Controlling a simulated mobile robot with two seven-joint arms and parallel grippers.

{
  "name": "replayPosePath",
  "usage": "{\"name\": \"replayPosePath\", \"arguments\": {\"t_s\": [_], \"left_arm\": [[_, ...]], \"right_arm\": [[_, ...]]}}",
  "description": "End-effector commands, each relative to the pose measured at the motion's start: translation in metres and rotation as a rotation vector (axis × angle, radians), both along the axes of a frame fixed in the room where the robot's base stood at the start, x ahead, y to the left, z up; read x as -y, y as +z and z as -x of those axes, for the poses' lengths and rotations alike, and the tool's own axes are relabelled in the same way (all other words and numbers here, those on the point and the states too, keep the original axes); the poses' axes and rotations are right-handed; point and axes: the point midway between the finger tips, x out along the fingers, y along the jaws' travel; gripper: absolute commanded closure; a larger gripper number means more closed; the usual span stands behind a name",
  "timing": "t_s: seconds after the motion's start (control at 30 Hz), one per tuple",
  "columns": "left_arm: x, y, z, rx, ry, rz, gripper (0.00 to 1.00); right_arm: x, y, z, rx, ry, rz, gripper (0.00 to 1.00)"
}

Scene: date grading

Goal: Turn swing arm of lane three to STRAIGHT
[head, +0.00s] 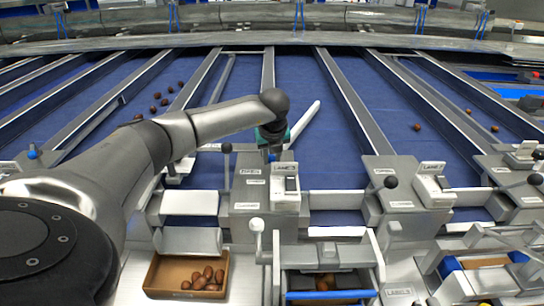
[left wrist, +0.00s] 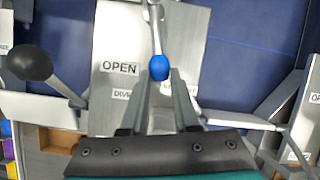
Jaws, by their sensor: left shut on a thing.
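My left gripper (head: 271,148) reaches down over a grey lane console (head: 257,190) from above. In the left wrist view its two fingers (left wrist: 160,95) are on either side of a lever with a blue ball knob (left wrist: 158,68), and they are shut on it. Behind the knob is a plate (left wrist: 125,45) with the words OPEN and DIVERT; a third label is partly hidden by a finger. In the head view a pale swing arm (head: 303,123) slants up and right from beside the gripper over the blue belt. The lane number is not readable. My right gripper is not in view.
Black-knobbed levers (head: 226,148) (head: 391,182) stand either side of the gripper. Grey lane dividers (head: 350,100) run away from me. A brown box (head: 150,275) of dates and a blue-fronted drawer (head: 330,296) are in front. Loose dates (head: 417,127) lie on the belts.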

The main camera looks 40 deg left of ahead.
Motion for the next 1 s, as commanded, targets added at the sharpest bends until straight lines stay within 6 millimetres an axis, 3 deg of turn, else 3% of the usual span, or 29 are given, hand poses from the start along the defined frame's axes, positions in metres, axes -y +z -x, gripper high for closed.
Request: {"name": "replayPosePath", "arguments": {"t_s": [1.0], "left_arm": [[0.0014, -0.0003, -0.0031, 0.001, 0.031, 0.000, 1.00]], "right_arm": [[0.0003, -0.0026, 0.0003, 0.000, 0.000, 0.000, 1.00]]}}
